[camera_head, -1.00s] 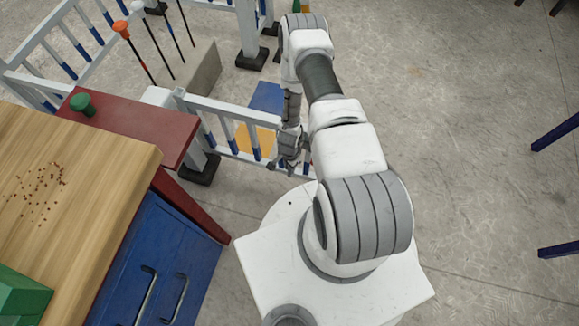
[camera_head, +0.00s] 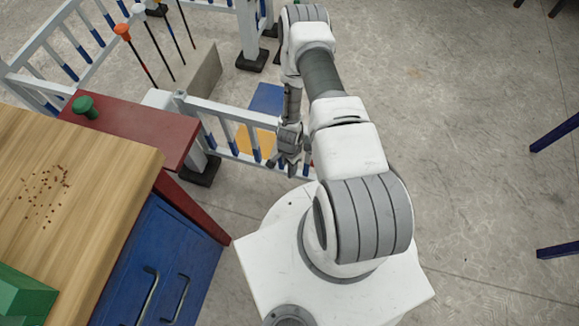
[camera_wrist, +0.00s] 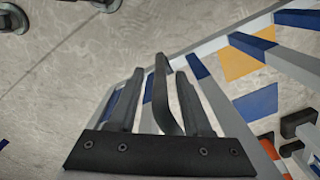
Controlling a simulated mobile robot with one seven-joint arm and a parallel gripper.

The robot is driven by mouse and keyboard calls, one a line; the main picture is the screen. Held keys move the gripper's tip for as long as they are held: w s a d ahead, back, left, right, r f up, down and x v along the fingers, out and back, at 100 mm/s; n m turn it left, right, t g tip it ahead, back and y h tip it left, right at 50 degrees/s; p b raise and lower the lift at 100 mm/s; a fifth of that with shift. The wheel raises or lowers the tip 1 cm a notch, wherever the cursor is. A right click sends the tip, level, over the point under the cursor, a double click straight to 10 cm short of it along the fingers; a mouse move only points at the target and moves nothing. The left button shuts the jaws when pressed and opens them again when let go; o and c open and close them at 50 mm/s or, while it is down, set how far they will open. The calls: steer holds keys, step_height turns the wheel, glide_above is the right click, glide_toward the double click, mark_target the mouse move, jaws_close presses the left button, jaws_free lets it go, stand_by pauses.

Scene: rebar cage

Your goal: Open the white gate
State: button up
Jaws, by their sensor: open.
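The white gate (camera_head: 226,132) is a low railing with white bars with blue lower ends. It runs right from a white post beside the red counter. My gripper (camera_head: 289,162) hangs open over the gate's right part, pointing down. In the wrist view, the open fingers (camera_wrist: 160,100) point toward the floor beside the gate's pale rail (camera_wrist: 215,38). A dark curved piece (camera_wrist: 163,95) shows between the outer fingers; I cannot tell whether it is part of my gripper or a handle. Contact with the gate cannot be told.
A wooden-topped counter (camera_head: 80,175) with a red ledge (camera_head: 135,130) and blue drawers (camera_head: 165,265) stands left. A grey block (camera_head: 193,72) and several thin poles stand behind the gate. Blue and yellow floor patches lie beyond it. The floor at right is mostly clear.

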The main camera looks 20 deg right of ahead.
step_height(320, 180, up, 14)
steer(key=p, duration=0.3)
steer(key=shift+r+p, duration=0.25)
steer(key=shift+p, duration=0.15)
